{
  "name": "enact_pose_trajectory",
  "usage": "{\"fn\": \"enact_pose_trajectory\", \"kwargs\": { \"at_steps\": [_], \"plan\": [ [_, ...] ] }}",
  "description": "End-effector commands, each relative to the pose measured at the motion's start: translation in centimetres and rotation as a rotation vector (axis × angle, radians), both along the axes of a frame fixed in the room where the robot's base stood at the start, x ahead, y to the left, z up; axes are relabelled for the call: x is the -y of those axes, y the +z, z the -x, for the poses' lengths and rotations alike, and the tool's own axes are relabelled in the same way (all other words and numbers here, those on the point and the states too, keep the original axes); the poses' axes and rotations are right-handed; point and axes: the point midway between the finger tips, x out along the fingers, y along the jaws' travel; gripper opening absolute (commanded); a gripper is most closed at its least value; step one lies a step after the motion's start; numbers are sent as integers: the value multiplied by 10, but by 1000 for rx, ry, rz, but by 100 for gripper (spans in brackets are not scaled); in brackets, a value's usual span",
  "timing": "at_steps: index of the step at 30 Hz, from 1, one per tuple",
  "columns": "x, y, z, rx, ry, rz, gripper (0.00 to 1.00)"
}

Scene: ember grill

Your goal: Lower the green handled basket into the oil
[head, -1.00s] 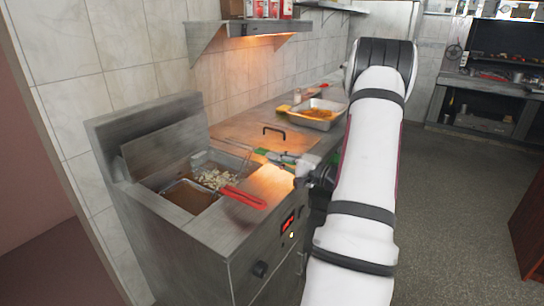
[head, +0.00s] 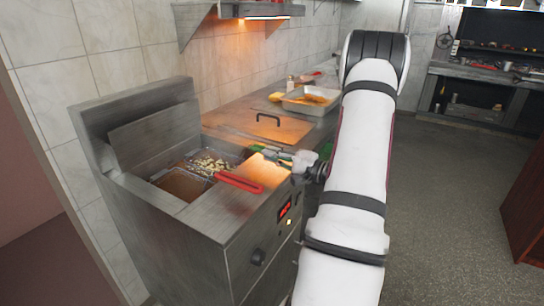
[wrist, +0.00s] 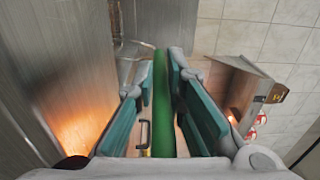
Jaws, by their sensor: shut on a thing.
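The green handle (wrist: 162,105) lies between the fingers of my gripper (wrist: 165,75) in the wrist view. In the head view my gripper (head: 293,159) is at the right of the fryer, shut on this handle (head: 257,149). The basket (head: 213,162) with pale pieces in it sits low in the far well of the fryer. Its rim is hard to make out, and I cannot tell how deep it sits. Brown oil (head: 182,185) shows in the near well.
A red handle (head: 238,181) lies across the fryer's front ledge, close to the green one. A lid with a black handle (head: 268,117) and a metal tray of food (head: 311,99) are on the counter behind. A lit shelf (head: 262,11) hangs above.

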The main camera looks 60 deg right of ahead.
Motion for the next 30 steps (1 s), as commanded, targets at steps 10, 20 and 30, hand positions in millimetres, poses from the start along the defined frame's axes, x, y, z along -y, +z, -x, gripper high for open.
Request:
{"fn": "enact_pose_trajectory", "kwargs": {
  "at_steps": [10, 20, 30],
  "plan": [
    [0, -5, -1, 3, 1, 1, 0],
    [0, -11, -1, 3, 1, 1, 0],
    [0, -13, 0, 2, 0, 1, 35]
  ]
}}
